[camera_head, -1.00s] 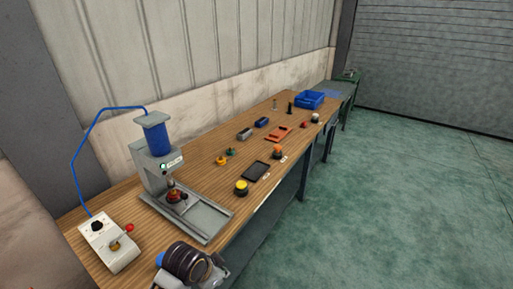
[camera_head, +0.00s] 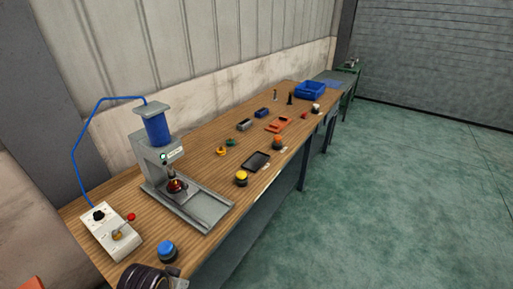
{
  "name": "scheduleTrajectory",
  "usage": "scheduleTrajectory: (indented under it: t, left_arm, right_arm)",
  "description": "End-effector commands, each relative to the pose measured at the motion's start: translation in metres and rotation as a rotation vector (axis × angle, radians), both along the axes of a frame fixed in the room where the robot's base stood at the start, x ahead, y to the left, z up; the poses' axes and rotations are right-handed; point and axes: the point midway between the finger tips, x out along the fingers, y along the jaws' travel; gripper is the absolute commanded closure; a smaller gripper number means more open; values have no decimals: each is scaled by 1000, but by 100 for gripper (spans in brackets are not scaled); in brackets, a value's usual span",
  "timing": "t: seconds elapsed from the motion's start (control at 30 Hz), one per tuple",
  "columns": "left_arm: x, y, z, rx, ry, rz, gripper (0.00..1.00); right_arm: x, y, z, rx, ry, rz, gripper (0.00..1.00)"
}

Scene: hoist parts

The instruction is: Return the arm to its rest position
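A dark ringed part of one of my arms (camera_head: 148,278) shows at the bottom edge, in front of the near end of the bench. It is cut off by the frame, and no gripper fingers can be made out. My other arm is not clearly seen. The grey press (camera_head: 150,165) with a blue cylinder (camera_head: 158,128) stands on the wooden bench (camera_head: 205,150). A small dark red part (camera_head: 177,186) sits under its ram. The arm part is apart from the press.
A white control box (camera_head: 108,232) with a red knob stands left of the press. A blue button (camera_head: 167,250) is near the front edge. A yellow button (camera_head: 241,178), a dark tray (camera_head: 256,161), an orange tray (camera_head: 279,124) and a blue bin (camera_head: 310,90) lie farther along. Green floor is clear at right.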

Motion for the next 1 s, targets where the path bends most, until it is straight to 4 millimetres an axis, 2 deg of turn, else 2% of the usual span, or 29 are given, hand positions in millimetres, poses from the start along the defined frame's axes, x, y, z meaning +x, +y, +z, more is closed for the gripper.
scheduleTrajectory:
  t: [0.1,0.57,0.77,1.0]
  left_arm:
    - [-4,5,-2,3,6,28,100]
    - [7,3,-52,4,21,22,100]
    - [12,1,-92,4,35,20,100]
    - [13,0,-156,5,56,17,100]
  right_arm:
    - [0,0,0,0,0,0,51]
    - [0,0,-1,0,-1,0,51]
    - [0,0,-2,0,-1,0,51]
    - [1,0,-4,0,-1,0,51]
